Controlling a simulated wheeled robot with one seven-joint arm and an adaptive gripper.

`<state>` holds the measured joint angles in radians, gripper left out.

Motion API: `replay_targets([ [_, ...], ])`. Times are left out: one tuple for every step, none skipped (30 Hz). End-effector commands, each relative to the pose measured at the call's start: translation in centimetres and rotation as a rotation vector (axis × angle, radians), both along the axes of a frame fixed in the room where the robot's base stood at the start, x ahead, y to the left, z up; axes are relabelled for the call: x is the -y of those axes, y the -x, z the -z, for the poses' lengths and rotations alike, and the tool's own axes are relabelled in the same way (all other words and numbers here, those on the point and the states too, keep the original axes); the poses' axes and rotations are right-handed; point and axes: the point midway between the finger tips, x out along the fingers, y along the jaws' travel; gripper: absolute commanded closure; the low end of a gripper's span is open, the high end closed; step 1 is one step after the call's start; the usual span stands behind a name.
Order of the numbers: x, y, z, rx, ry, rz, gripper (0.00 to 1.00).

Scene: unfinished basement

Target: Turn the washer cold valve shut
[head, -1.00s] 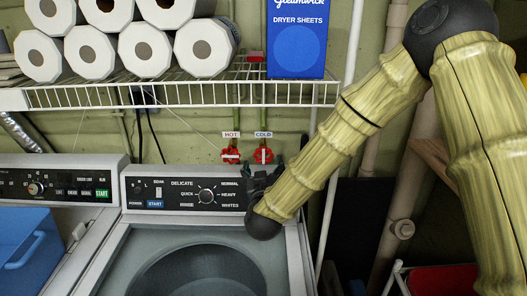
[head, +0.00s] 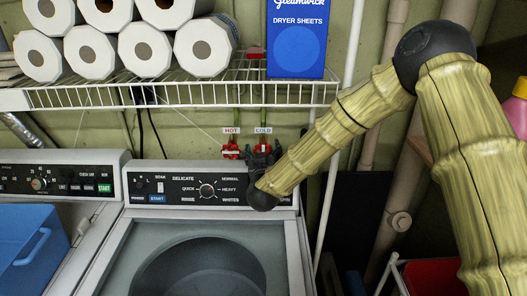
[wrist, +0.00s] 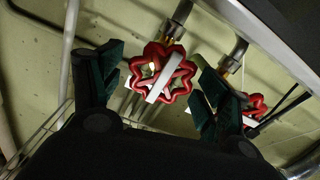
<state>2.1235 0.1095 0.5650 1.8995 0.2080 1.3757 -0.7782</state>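The cold valve (head: 263,148) is a red lobed handwheel on the wall under the COLD label, behind the washer's control panel. My gripper (head: 262,157) is in front of it and partly hides it in the head view. The wrist view appears upside down. There the cold valve (wrist: 161,73) sits between the spread fingers of my gripper (wrist: 158,76), with a white bar slanting across its face. The gripper is open, with gaps visible beside the wheel; contact is not evident. The washer (head: 185,226) stands below.
The red hot valve (head: 230,151) is close on the left; it also shows at right in the wrist view (wrist: 254,106). A wire shelf (head: 180,95) with paper rolls and a dryer sheets box (head: 297,40) is above. A white upright post (head: 328,215) stands right of the washer.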

Motion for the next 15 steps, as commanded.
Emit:
replay_targets([
  [0.0, 0.0, 0.01, 0.0, 0.0, 0.0, 0.37],
  [0.0, 0.0, 0.01, 0.0, 0.0, 0.0, 0.43],
  [0.0, 0.01, 0.01, 0.0, 0.0, 0.0, 0.5],
  [0.0, 0.01, 0.01, 0.0, 0.0, 0.0, 0.55],
  [0.0, 0.01, 0.01, 0.0, 0.0, 0.0, 0.61],
  [0.01, 0.01, 0.01, 0.0, 0.0, 0.0, 0.68],
  [0.01, 0.01, 0.01, 0.0, 0.0, 0.0, 0.68],
  [0.01, 0.01, 0.01, 0.0, 0.0, 0.0, 0.68],
  [0.01, 0.01, 0.01, 0.0, 0.0, 0.0, 0.68],
  [0.01, 0.01, 0.02, 0.0, -0.001, 0.0, 0.68],
  [0.02, 0.01, 0.03, 0.0, -0.002, 0.0, 0.68],
  [0.02, 0.01, 0.05, 0.0, -0.005, 0.0, 0.68],
  [0.02, 0.01, 0.07, 0.0, -0.008, 0.0, 0.68],
  [0.03, 0.01, 0.1, 0.0, -0.012, 0.0, 0.68],
  [0.04, 0.01, 0.14, 0.0, -0.021, 0.001, 0.68],
])
